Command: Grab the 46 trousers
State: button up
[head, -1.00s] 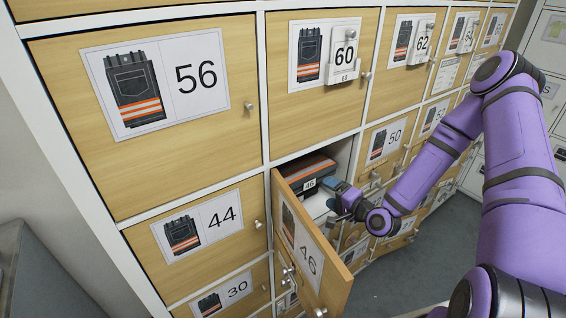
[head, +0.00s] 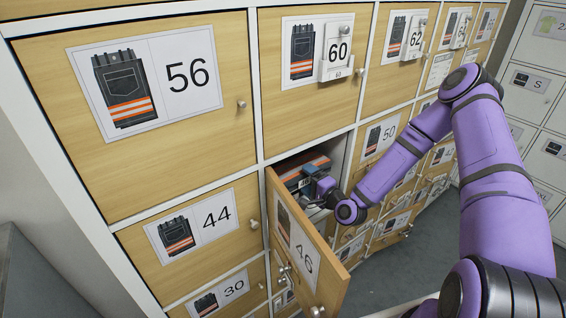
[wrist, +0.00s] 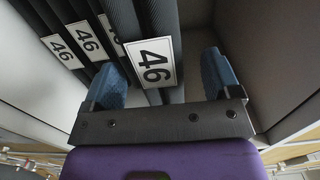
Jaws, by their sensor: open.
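The 46 locker door (head: 303,255) stands open in the head view, with a trousers picture and the number 46 on it. Inside the compartment lie folded dark trousers with orange bands (head: 303,168). In the wrist view several dark folded pairs lie side by side, and the trousers nearest my gripper carry a white 46 tag (wrist: 152,62). My gripper (wrist: 165,80) is open inside the compartment. Its two blue fingers are on either side of the tagged pair's folded edge. I cannot tell whether they touch it. In the head view my gripper (head: 318,187) partly hides the trousers.
Closed lockers 56 (head: 150,95), 60 (head: 310,70), 44 (head: 195,232) and 50 (head: 378,140) surround the open compartment. The open door's edge stands just below my wrist. Grey floor (head: 400,275) is clear at the right.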

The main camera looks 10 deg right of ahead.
aim_at(301, 174)
jog(key=shift+x, duration=1.75)
grip_shut()
jog(key=shift+r, duration=0.1)
